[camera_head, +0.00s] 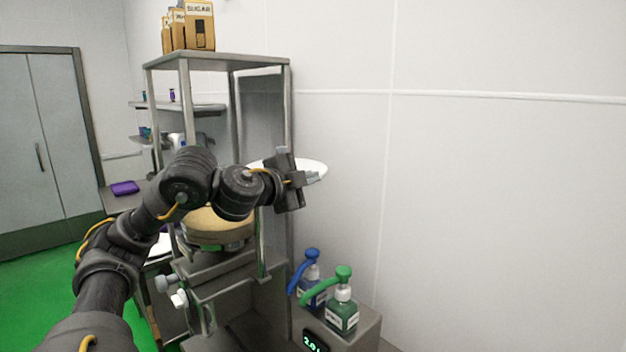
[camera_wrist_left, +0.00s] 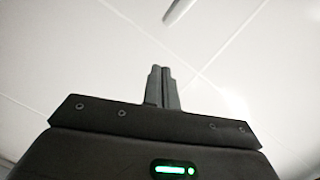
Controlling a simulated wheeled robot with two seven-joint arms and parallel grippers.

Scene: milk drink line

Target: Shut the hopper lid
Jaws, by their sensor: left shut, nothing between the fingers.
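The hopper (camera_head: 190,247) stands in the metal frame at the centre of the head view, its round top open with tan powder (camera_head: 218,224) showing. A white disc (camera_head: 318,166), apparently the hopper lid, stands raised above and to the right of the powder. My left gripper (camera_head: 313,177) overlaps the disc in the head view and hides its middle; I cannot tell whether they touch. The gripper is shut and empty. Its closed fingers (camera_wrist_left: 162,88) show in the left wrist view against a pale ceiling. My right gripper is out of view.
A blue pump bottle (camera_head: 314,290) and a green pump bottle (camera_head: 342,315) stand on a metal box with a display, below right. Sugar packs (camera_head: 198,28) sit on the rack's top shelf (camera_head: 215,60). A plain white wall is behind; the space to the right is clear.

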